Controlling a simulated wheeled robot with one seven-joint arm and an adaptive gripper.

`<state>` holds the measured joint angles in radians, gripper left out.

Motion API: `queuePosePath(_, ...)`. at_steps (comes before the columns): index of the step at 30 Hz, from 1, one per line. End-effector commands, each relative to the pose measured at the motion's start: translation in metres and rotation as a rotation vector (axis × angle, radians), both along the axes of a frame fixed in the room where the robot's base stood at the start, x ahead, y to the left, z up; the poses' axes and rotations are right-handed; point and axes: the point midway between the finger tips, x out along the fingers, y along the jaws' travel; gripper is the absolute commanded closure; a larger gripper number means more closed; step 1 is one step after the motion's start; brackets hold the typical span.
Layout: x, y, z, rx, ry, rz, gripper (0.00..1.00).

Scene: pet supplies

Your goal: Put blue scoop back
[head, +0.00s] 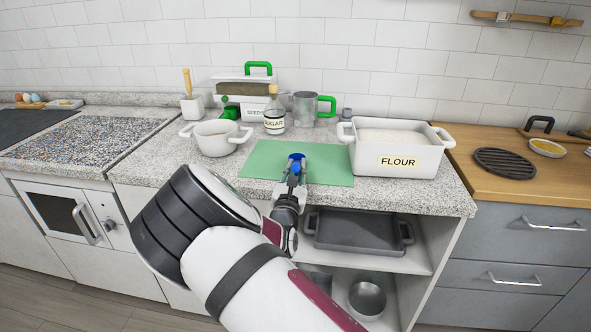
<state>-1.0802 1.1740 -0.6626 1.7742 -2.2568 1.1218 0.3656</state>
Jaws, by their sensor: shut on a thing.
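My gripper (293,182) is at the green mat (330,165) on the speckled counter, in the middle of the head view. It is shut on the blue scoop (297,157), whose blue part shows just beyond the fingertips, over the mat. The gripper hides the rest of the scoop. I cannot tell whether the scoop touches the mat.
A white FLOUR container (397,163) stands right of the mat and a white pot (216,145) left of it. Behind are a SUGAR jar (274,122), a green-handled metal cup (304,108) and a SEEDS box (245,90). A dark tray (357,232) lies on the shelf below.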

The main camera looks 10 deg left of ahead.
Motion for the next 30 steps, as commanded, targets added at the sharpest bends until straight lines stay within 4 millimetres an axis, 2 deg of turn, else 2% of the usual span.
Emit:
queuePosePath(7,0.000,0.000,-0.003,0.000,0.000,0.000,1.00)
queuePosePath(8,0.000,0.000,-0.003,0.000,0.000,0.000,0.78)
queuePosePath(10,0.000,0.000,-0.002,0.000,0.000,0.000,0.62)
queuePosePath(22,-0.002,0.000,0.001,0.000,0.001,0.000,0.62)
queuePosePath(26,-0.019,0.001,-0.003,-0.001,0.001,-0.001,0.62)
queuePosePath(30,-0.048,0.002,-0.008,-0.001,0.002,0.001,0.62)
